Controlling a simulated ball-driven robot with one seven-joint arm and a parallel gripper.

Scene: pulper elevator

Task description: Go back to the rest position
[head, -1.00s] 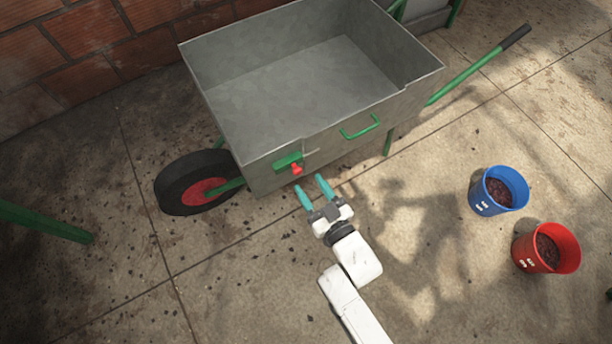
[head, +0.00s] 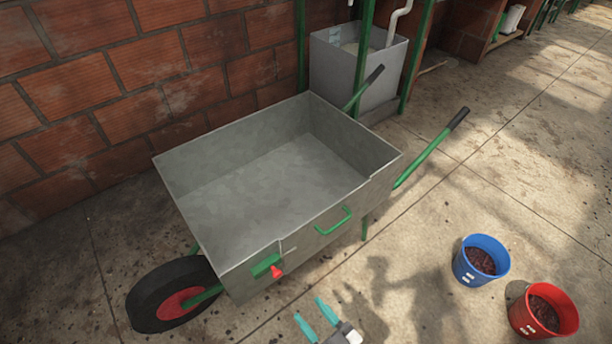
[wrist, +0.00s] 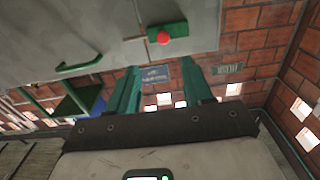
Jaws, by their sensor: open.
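My gripper (head: 317,322) shows at the bottom edge of the head view, with its two teal fingers apart and nothing between them. It is in front of the grey metal wheelbarrow (head: 270,195) and apart from it. The rest of my arm is out of the head view. In the wrist view my gripper (wrist: 158,92) also has its fingers spread and empty. The wheelbarrow's side wall (wrist: 90,30) fills the upper left there, with the red knob (wrist: 164,39) on its green plate above the fingers. The same red knob (head: 277,271) is at the wheelbarrow's near corner in the head view.
A blue bucket (head: 462,270) and a red bucket (head: 520,318), both with dark red contents, stand on the floor at the right. A brick wall (head: 100,90) runs behind the wheelbarrow. A grey tank (head: 340,80) stands at the back.

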